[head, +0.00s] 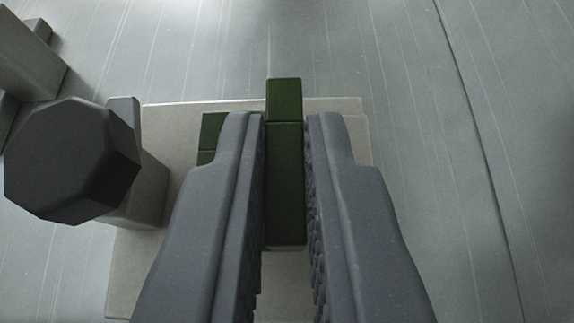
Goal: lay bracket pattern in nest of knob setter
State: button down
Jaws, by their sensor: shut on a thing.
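A dark green bracket pattern (285,185) is between the two grey fingers of my gripper (284,125), which is shut on it. Its narrower end sticks out beyond the fingertips. More green (212,135) shows to the left of the left finger; I cannot tell whether it is part of the same piece. Beneath lies a pale beige plate (140,255), apparently the base of the knob setter, with a black octagonal knob (70,160) on its left side. The nest is not clearly visible, and my fingers hide much of the plate. I cannot tell whether the pattern touches the plate.
A beige block (146,195) stands beside and under the black knob, close to my left finger. Grey blocky parts (25,55) stand at the upper left. The grey surface (480,180) to the right and beyond the plate is clear, with a dark seam running down it.

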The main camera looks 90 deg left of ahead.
jog(key=shift+f, duration=0.95)
jog(key=c, duration=1.4)
grip_release()
jog(key=shift+c, duration=0.2)
jog(key=shift+o, duration=0.2)
jog(key=shift+d, duration=0.1)
jog(key=shift+r, duration=0.1)
jog(key=shift+w+d+r+b, duration=0.1)
jog(key=shift+w+d+b, duration=0.05)
jog(key=shift+d+b, duration=0.2)
jog(key=b+v, duration=0.1)
jog(key=v, duration=1.2)
jog(key=shift+s+b, duration=0.35)
